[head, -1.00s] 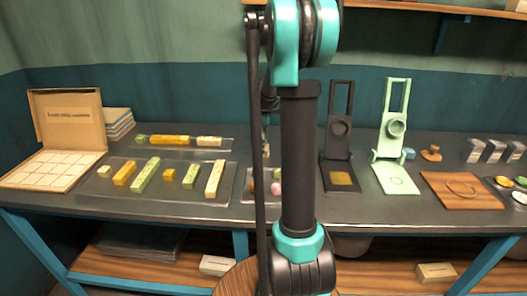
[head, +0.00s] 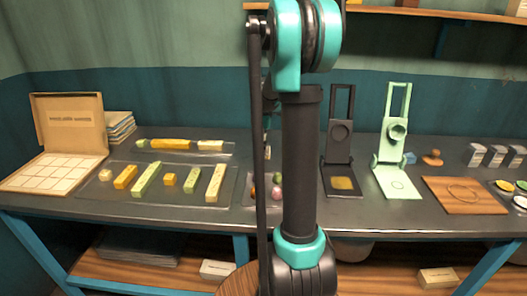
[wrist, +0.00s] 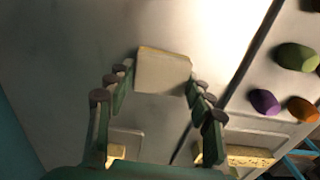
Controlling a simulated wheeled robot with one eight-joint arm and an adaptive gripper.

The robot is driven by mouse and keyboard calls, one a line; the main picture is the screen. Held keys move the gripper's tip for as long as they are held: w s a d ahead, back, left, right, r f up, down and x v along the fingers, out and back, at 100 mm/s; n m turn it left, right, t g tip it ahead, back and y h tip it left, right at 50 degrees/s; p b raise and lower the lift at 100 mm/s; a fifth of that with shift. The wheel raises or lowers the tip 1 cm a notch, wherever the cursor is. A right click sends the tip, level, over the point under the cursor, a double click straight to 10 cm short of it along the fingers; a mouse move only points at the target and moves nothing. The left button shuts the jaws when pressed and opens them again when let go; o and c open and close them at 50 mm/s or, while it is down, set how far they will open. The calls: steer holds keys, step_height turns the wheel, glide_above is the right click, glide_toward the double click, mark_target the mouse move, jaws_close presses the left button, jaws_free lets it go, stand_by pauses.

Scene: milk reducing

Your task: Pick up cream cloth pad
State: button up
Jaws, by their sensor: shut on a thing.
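The cream cloth pad (wrist: 165,71) shows in the wrist view as a small pale block with a tan edge. My gripper (wrist: 158,82) has its green and dark jointed fingers on either side of the pad, and the fingertips are closed on its left and right sides. Whether the pad touches the grey surface behind it is hard to tell. In the head view my own arm hides most of the gripper and the pad.
Green (wrist: 295,56), purple (wrist: 264,101) and orange (wrist: 301,109) rounded pieces lie at right in the wrist view. In the head view, a clear tray of blocks (head: 90,196), an open box (head: 68,121), black (head: 338,147) and pale green (head: 394,150) stands and a wooden board (head: 484,204) occupy the bench.

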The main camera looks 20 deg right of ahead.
step_height(320, 180, up, 19)
stand_by(0.4)
steer(key=o, duration=0.6)
steer(key=c, duration=0.4)
steer(key=shift+f, duration=0.1)
